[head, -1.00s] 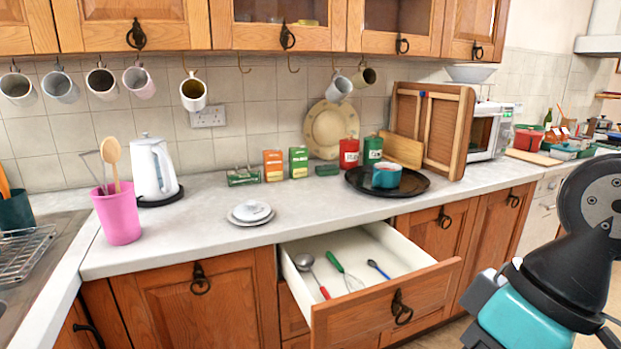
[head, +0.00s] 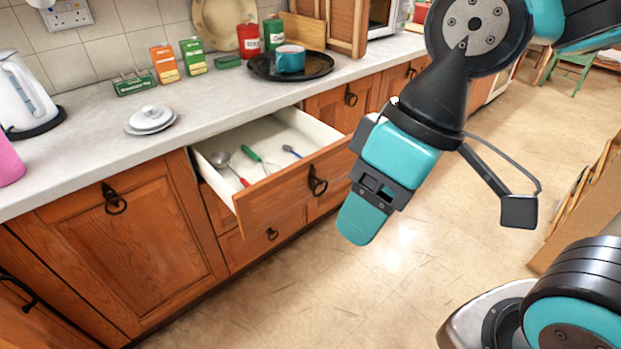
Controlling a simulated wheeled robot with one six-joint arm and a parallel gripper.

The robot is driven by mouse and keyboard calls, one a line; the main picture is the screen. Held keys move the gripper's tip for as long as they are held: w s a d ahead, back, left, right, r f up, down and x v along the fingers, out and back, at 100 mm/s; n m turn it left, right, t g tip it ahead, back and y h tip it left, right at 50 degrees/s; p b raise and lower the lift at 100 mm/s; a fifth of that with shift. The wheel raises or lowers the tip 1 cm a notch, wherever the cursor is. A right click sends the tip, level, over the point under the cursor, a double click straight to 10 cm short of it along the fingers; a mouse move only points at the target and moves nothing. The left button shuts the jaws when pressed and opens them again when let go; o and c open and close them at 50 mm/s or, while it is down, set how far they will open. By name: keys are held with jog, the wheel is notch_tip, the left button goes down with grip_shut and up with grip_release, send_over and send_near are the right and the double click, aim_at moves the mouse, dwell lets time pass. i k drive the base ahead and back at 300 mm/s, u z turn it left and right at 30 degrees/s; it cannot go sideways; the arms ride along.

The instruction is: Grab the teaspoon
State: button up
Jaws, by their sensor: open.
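The drawer (head: 283,200) under the counter is pulled open. In it lies a small blue-handled utensil (head: 291,152), which looks like the teaspoon, at the right side; its bowl end is too small to make out. A larger spoon or ladle with a red handle (head: 222,160) lies at the left, and a green-handled whisk (head: 251,154) lies in the middle. My gripper (head: 362,218) hangs to the right of the drawer front, pointing down, apart from everything. It is open and empty; its fingers overlap in this view.
The floor (head: 300,300) before the cabinets is clear. A wooden slatted piece (head: 585,205) stands at the right.

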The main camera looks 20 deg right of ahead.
aim_at(287, 149)
jog(key=z, duration=0.5)
jog(key=i, duration=1.15)
jog(key=u, duration=1.2)
